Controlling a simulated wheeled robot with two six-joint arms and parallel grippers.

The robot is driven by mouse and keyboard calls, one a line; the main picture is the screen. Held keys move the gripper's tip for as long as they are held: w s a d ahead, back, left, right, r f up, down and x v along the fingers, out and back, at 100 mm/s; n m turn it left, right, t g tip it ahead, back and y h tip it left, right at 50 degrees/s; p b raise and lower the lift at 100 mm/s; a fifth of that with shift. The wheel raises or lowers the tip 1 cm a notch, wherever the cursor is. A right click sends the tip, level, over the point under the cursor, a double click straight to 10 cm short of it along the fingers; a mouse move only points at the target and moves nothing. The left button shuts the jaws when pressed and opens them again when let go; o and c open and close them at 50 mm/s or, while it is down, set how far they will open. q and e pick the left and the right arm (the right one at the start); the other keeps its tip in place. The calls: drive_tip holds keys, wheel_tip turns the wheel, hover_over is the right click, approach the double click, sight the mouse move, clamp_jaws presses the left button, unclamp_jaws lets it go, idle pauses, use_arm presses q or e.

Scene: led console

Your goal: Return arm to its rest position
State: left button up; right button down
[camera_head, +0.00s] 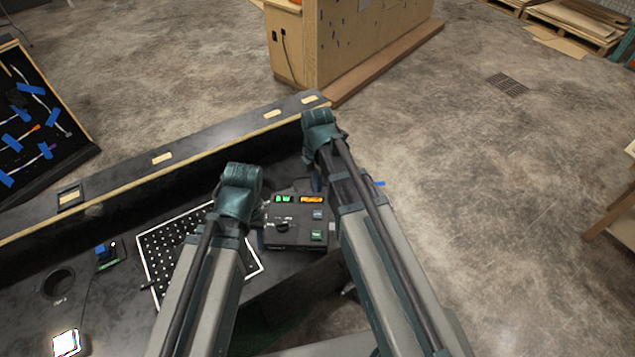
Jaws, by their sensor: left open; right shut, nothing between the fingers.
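My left arm (205,285) rises from the bottom of the head view to a dark teal joint beside the console's left edge. My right arm (385,265) reaches farther up, to a joint over the table's back ledge. Neither gripper's fingers can be made out; the arm links hide whatever lies beyond and below them. The dark console box (290,230) sits between the arms. It has a lit green display (284,199), a lit orange display (311,199), a blue-grey button (317,215) and a green button (316,235).
A black perforated board with a white edge (165,250) lies left of the console, partly behind my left arm. A blue switch (102,251), a round hole (58,284) and a bright lit cube (66,343) are farther left. A tilted tool board (35,120) stands beyond the table.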

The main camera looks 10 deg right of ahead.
idle(0.3)
drive_tip(key=s+a+m, duration=0.4)
drive_tip(key=s+m, duration=0.3)
drive_tip(key=m, duration=0.2)
drive_tip(key=s+a+m+h, duration=0.1)
drive_tip(key=s+a+m, duration=0.3)
drive_tip(key=s+m, duration=0.3)
drive_tip(key=shift+m, duration=1.1)
drive_tip(key=shift+s, duration=0.1)
